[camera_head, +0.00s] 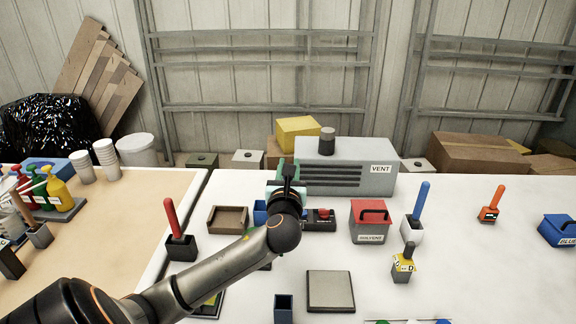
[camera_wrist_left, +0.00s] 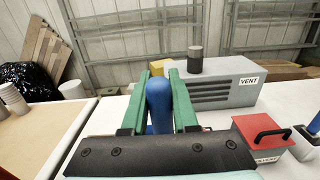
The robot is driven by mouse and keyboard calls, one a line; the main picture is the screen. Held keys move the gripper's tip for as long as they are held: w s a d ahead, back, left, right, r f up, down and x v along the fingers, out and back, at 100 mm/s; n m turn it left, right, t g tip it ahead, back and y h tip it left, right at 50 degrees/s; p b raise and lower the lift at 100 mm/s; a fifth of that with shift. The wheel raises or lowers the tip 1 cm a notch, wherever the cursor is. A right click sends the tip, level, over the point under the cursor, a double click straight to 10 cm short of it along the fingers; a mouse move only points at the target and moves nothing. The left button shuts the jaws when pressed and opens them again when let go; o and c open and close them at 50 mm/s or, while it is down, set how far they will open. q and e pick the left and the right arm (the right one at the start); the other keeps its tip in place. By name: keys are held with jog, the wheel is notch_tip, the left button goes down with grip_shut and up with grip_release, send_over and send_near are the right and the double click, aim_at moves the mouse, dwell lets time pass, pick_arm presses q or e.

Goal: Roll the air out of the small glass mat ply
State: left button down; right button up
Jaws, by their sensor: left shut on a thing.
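My left gripper (camera_head: 288,172) is above the white bench, in front of the grey vent box. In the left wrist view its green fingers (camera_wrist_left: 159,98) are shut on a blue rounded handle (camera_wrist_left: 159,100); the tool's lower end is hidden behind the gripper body. A small pale grey square sheet (camera_head: 330,290) lies on a dark-edged plate at the front of the bench; I cannot tell for sure that it is the glass mat ply. The gripper is well behind it and apart from it. My right gripper is not in view.
The vent box (camera_head: 345,180) stands behind. A red-lidded solvent box (camera_head: 369,222), a blue-handled tool in a white holder (camera_head: 412,230), a yellow-labelled pot (camera_head: 404,265) and a red-handled tool in a black holder (camera_head: 181,246) stand around. The bench right of the square is partly clear.

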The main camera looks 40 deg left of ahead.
pick_arm(q)
jog(key=s+d+f+m+t+h, duration=0.2)
jog(key=s+d+m+h, duration=0.2)
jog(key=d, duration=0.8)
jog(key=s+d+f+m+t+h, duration=0.2)
jog(key=s+d+h, duration=0.4)
jog(key=d, duration=0.5)
jog(key=shift+s+d+f+m+h, duration=0.15)
jog(key=shift+d+f+m+h, duration=0.2)
jog(key=shift+f+m+h, duration=0.45)
jog(key=shift+a+f, duration=0.1)
